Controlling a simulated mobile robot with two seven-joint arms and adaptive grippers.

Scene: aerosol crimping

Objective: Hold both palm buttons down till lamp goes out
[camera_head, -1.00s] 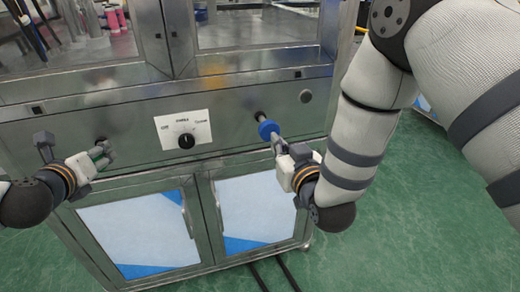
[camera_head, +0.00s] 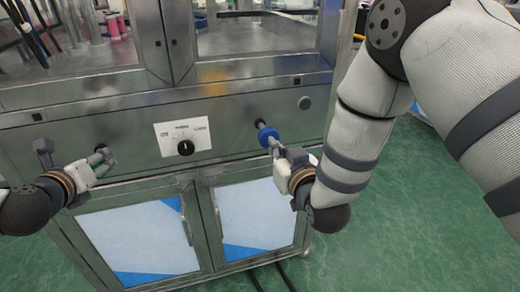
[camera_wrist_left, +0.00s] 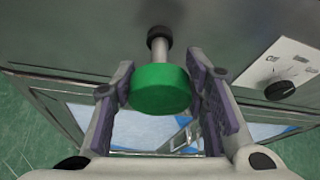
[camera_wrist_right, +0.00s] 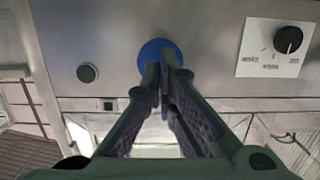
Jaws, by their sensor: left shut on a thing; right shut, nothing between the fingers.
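The green palm button (camera_wrist_left: 160,90) sits on a short stem on the steel front panel, between the fingers of my left gripper (camera_wrist_left: 162,95). That gripper (camera_head: 103,156) is shut on it at the panel's left. The blue palm button (camera_head: 267,136) stands out on its stem right of the dial. My right gripper (camera_head: 272,145) is shut and empty, its fingertips in front of the blue button. In the right wrist view the closed fingertips (camera_wrist_right: 161,75) overlap the lower part of the blue button (camera_wrist_right: 158,52); I cannot tell if they touch. No lit lamp shows.
A white dial plate with a black knob (camera_head: 186,148) lies between the buttons. A small dark round fitting (camera_head: 304,103) sits at the panel's upper right; whether it is the lamp is unclear. Cabinet doors (camera_head: 262,215) are below. Green floor (camera_head: 420,220) is open at right.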

